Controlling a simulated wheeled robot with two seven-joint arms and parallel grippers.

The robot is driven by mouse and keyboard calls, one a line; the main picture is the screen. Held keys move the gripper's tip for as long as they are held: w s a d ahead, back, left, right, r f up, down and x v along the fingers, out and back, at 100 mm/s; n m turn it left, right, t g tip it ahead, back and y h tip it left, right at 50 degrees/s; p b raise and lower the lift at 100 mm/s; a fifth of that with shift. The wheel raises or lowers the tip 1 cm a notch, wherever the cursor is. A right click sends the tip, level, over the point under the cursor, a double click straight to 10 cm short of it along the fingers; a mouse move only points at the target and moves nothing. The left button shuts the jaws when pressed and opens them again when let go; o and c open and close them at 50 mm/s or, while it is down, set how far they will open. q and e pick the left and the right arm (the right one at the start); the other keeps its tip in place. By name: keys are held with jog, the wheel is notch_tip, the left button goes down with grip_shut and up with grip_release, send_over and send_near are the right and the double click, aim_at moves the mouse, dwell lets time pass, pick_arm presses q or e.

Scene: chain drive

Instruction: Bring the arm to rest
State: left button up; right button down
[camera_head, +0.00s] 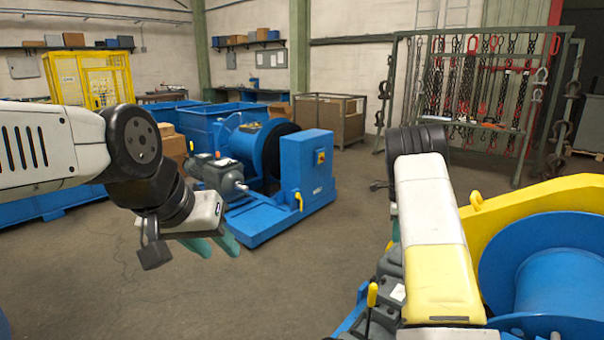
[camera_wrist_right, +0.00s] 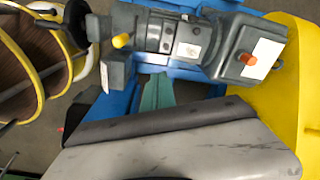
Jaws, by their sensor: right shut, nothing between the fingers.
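My left arm comes in from the left in the head view. Its gripper (camera_head: 221,252) hangs over bare floor, with its two teal fingers apart and nothing between them. My right arm (camera_head: 430,210) reaches forward at the right, and its forearm hides most of its gripper in the head view. In the right wrist view the right gripper's teal fingers (camera_wrist_right: 158,88) are together and empty. Beyond them lies a grey motor with a gearbox (camera_wrist_right: 190,40) on a blue frame. I cannot tell whether the fingers touch it.
A yellow and blue winch drum (camera_head: 555,270) stands close at the right, beside my right arm. A blue machine (camera_head: 305,170) stands mid-floor. A chain rack (camera_head: 480,90) is at the back right. The floor (camera_head: 270,285) between my arms is clear.

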jog(key=s+a+r+n+t+y, duration=0.15)
jog(key=s+a+r+n, duration=0.35)
jog(key=s+r, duration=0.5)
jog(key=s+a+r+n+t+y, duration=0.15)
jog(key=s+a+r+n, duration=0.4)
jog(key=r, duration=0.65)
jog(key=s+a+n+t, duration=0.1)
jog(key=s+a+n, duration=0.2)
jog(key=s, duration=0.9)
jog(key=s+a+r+n+t, duration=0.1)
jog(key=s+a+n+t, duration=0.1)
jog(key=s+n, duration=0.6)
jog(key=s+a, duration=0.1)
jog(key=s, duration=0.3)
jog(key=shift+a+r, duration=0.15)
jog(key=c, duration=2.1)
grip_release()
jog(key=shift+n, duration=0.25)
